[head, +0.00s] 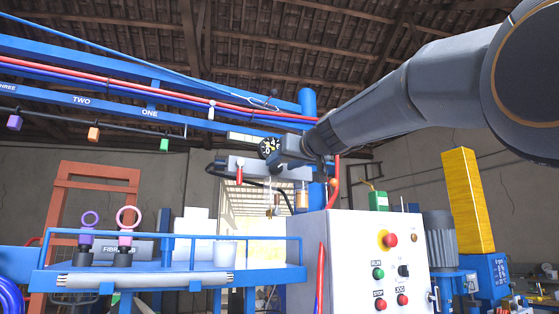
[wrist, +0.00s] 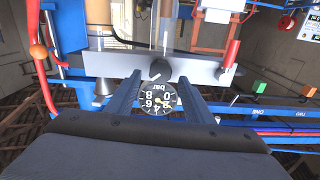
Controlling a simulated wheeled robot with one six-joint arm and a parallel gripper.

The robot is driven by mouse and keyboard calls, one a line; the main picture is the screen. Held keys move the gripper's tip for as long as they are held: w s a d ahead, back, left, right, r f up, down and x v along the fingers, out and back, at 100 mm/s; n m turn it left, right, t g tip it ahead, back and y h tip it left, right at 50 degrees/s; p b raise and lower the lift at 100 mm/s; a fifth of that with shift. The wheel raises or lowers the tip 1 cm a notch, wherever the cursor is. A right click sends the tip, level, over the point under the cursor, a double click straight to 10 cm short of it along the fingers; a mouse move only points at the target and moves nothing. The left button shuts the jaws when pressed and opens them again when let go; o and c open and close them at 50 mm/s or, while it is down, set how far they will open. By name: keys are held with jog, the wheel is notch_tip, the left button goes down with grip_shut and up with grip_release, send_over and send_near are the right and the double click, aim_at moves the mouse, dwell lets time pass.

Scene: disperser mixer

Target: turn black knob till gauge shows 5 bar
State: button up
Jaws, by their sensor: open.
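The black knob (wrist: 160,71) is a dark round disc with a pale mark, on a grey block (wrist: 100,65) in the wrist view. The round black gauge (wrist: 158,101) has white numerals and "bar", upside down here; its needle is too small to read surely. It also shows in the head view (head: 269,148). My gripper (wrist: 159,77) is open, its two blue-grey fingers either side of the gauge and pointing at the block. The knob lies between the fingertips, with a gap on each side. In the head view my gripper (head: 292,152) hides the knob.
A red-handled lever (wrist: 231,54) is on the block beside the fingers. A red hose with an orange ball (wrist: 38,50) hangs on the other side. A white control box (head: 375,260) with buttons stands below my arm. A blue shelf (head: 170,277) holds ring-topped pieces and a white cup.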

aim_at(276, 169)
jog(key=shift+p+x, duration=0.45)
jog(key=shift+x, duration=0.85)
jog(key=shift+c, duration=0.5)
jog(key=c, duration=1)
jog(key=shift+o, duration=0.2)
